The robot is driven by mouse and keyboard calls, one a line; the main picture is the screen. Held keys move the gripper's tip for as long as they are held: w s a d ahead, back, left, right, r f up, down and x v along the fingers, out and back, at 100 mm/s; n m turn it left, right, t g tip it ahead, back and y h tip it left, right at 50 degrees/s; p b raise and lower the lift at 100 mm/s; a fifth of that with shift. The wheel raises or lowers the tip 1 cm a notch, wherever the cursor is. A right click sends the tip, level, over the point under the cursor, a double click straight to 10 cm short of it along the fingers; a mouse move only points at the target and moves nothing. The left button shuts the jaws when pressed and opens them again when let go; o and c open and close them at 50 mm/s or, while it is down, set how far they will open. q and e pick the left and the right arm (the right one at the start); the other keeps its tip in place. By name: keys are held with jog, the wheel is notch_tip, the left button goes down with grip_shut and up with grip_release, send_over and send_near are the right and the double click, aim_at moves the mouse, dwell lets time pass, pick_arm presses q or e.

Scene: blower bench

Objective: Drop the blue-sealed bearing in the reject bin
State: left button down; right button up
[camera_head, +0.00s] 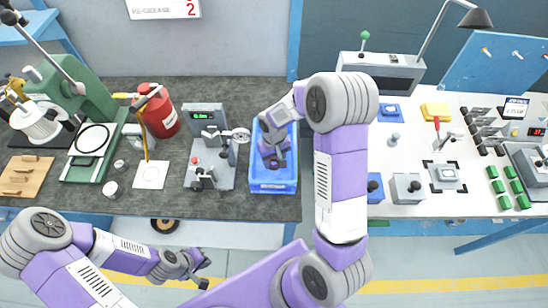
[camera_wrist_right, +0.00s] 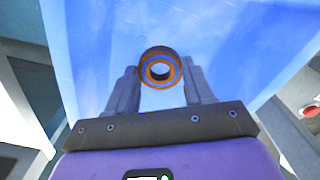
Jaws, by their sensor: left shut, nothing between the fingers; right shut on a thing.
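The blue-sealed bearing (camera_wrist_right: 147,68) is a small ring with an orange-brown rim, a blue band and an open centre. My right gripper (camera_head: 275,160) is shut on it and holds it between the fingertips, as the right wrist view also shows (camera_wrist_right: 160,85). The blue bin (camera_head: 274,187) stands on the dark bench top, with a small unreadable label on its front. The gripper is over or inside the bin's opening; the exact height is hard to tell. The blue bin fills the background in the wrist view (camera_wrist_right: 230,50). My left gripper (camera_head: 204,272) is shut and empty, in front of the bench.
A grey gauge stand (camera_head: 210,160) stands just left of the bin. A red canister (camera_head: 160,112), a green press (camera_head: 95,95) and a white square (camera_head: 151,175) are further left. A white bench (camera_head: 420,200) with small boxes and tools is to the right.

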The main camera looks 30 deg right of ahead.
jog(key=o, duration=1.1)
jog(key=shift+r, duration=0.1)
notch_tip(320, 180, up, 7)
jog(key=p, duration=0.1)
jog(key=shift+r+p, duration=0.2)
jog(key=shift+p, duration=0.1)
